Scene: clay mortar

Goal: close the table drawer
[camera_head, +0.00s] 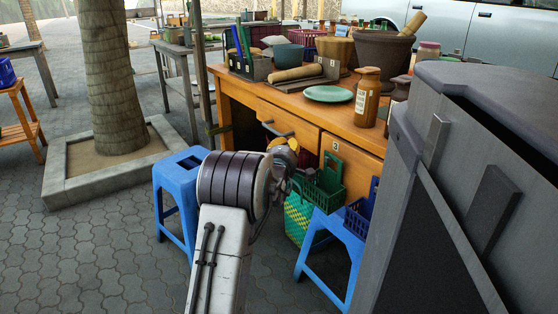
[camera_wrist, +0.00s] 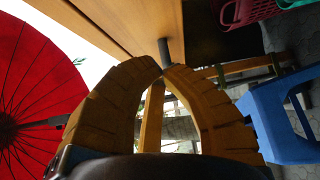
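The wooden table (camera_head: 235,89) has a drawer (camera_head: 301,135) in its front, with a dark bar handle (camera_head: 276,131). How far the drawer stands out is hard to tell. My gripper (camera_head: 286,148) is in front of the drawer, just below and right of the handle in the head view. In the wrist view its yellow fingers (camera_wrist: 164,69) curve together and their tips nearly meet, with nothing clearly held between them. The dark handle (camera_wrist: 164,50) shows right at the tips; whether they touch is unclear. The orange-brown wood (camera_wrist: 130,22) fills the upper middle there.
Blue stools (camera_head: 179,187) (camera_head: 333,237) stand left and right of my arm. Green baskets (camera_head: 322,187) sit at the right under the table front. A large grey cabinet-like block (camera_head: 440,150) fills the right side. Pots, a bottle (camera_head: 367,97) and a green plate (camera_head: 328,93) crowd the tabletop.

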